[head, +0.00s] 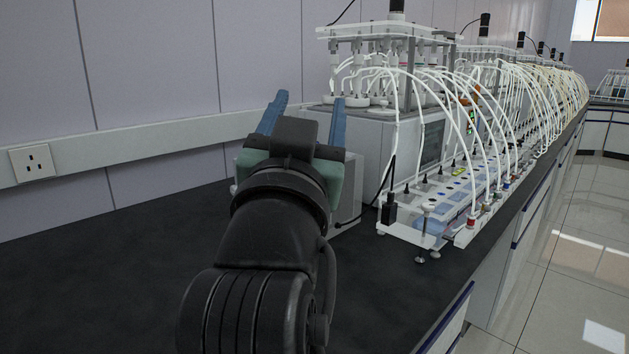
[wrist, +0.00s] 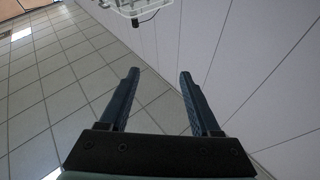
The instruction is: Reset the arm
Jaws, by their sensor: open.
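My arm reaches forward over the black bench top in the head view. My gripper (head: 305,112) has two blue fingers, spread apart with nothing visible between them. It is raised in front of the nearest reactor unit, to the left of its tubing. In the wrist view my gripper (wrist: 158,75) also shows open and empty, with both fingers clear of any object. The part of the bench directly behind my arm is hidden in the head view.
A row of biogas reactors (head: 375,132) with many white tubes runs along the bench to the back right. A white base plate (head: 410,236) with small feet stands near the bench's front edge. The dark bench top (head: 110,270) is clear at left. A wall socket (head: 33,162) is at far left.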

